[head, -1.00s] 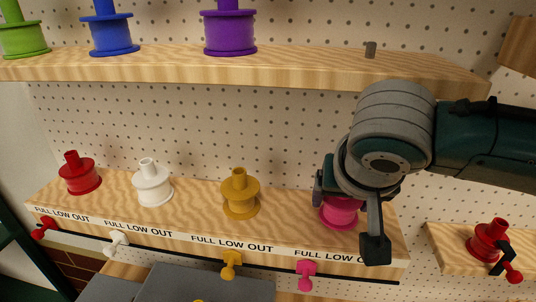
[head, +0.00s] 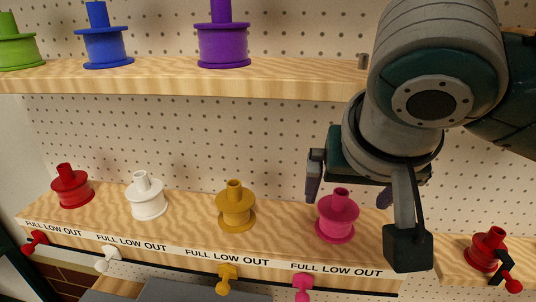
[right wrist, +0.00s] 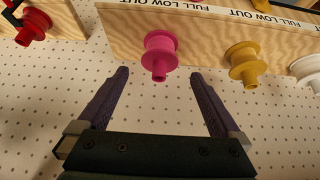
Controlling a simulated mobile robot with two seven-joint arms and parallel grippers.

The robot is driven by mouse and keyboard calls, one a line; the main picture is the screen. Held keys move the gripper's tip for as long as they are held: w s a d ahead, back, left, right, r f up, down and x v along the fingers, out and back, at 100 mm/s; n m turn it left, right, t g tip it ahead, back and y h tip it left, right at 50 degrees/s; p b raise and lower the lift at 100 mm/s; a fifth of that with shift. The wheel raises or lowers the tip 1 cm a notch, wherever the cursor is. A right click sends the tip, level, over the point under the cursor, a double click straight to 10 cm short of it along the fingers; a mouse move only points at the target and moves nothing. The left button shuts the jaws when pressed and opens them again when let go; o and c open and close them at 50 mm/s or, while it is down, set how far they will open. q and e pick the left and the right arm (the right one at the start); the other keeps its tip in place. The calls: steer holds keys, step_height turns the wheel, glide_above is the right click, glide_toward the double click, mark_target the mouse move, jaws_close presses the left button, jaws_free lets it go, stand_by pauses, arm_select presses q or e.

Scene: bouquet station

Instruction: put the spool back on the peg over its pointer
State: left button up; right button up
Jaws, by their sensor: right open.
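The pink spool (head: 337,216) stands upright on the lower wooden shelf, at the right end of its row, above the pink pointer (head: 303,288). A peg inside it cannot be made out. My right gripper (head: 348,188) is open and empty, with its fingers behind and above the spool in the head view. In the right wrist view the pink spool (right wrist: 160,55) lies beyond the fingertips, in line with the gap between them, and appears clear of both fingers. My left gripper is not in view.
Red (head: 72,187), white (head: 147,197) and yellow (head: 235,207) spools share the lower shelf. Green, blue (head: 104,47) and purple (head: 223,44) spools stand on the upper shelf (head: 180,78), where a bare peg (head: 362,61) shows. Another red spool (head: 487,250) is on a right side shelf.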

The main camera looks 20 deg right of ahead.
steer(key=s+a+f+n+g+y, duration=0.1)
steer(key=s+a+f+n+y, duration=0.3)
steer(key=s+a, duration=0.45)
steer(key=s+d+f+n+g, duration=0.1)
steer(key=s+d+f+n, duration=0.2)
steer(key=s, duration=0.6)
steer(key=shift+d+n, duration=0.7)
steer(key=shift+d, duration=0.1)
step_height(320, 180, up, 10)
steer(key=p, duration=1)
steer(key=shift+r, duration=0.15)
